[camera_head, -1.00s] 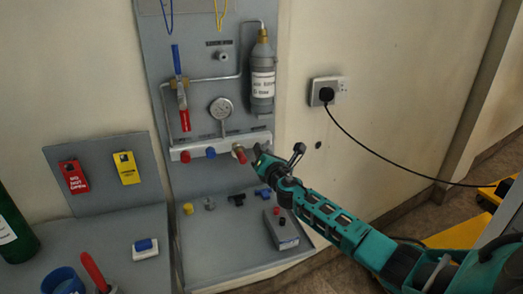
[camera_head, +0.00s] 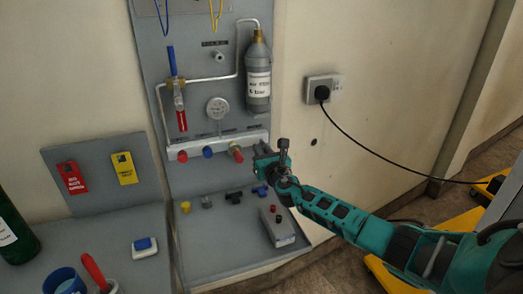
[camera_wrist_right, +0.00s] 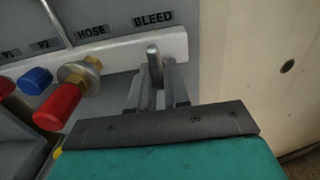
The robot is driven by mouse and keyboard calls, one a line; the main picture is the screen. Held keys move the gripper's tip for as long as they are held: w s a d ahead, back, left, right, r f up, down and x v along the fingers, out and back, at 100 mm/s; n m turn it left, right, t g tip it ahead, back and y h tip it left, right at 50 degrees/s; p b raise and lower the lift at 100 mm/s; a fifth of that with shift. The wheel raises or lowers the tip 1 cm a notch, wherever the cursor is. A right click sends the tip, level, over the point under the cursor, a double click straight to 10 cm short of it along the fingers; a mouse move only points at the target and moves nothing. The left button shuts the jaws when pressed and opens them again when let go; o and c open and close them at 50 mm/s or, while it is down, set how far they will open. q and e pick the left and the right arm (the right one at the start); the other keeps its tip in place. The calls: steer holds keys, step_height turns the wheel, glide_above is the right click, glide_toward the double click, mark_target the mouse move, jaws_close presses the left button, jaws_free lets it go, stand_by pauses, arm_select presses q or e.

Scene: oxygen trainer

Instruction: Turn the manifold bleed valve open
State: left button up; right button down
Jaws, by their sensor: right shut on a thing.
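The white manifold bar (camera_head: 217,146) runs across the grey wall panel, with red, blue and red fittings along it. The bleed valve is at its right end, under the "BLEED" label (camera_wrist_right: 153,19). Its small grey lever (camera_wrist_right: 153,54) points up between my right gripper's fingers in the right wrist view. My right gripper (camera_wrist_right: 159,88) is shut on this lever, and the fingers hide its lower part. In the head view the right gripper (camera_head: 261,153) is at the bar's right end and covers the valve. My left gripper is not in view.
A brass fitting with a red cap (camera_wrist_right: 62,105) is just left of the gripper, under "HOSE". A grey bottle (camera_head: 258,75) and a gauge (camera_head: 218,108) are above. A grey box (camera_head: 277,227) and small caps lie on the shelf below. The wall to the right is mostly clear.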

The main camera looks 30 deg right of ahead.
stand_by(0.3)
steer(key=c, duration=1.2)
jaws_free()
steer(key=shift+s, duration=0.15)
steer(key=p+v, duration=0.2)
steer(key=v, duration=1)
steer(key=shift+s, duration=0.35)
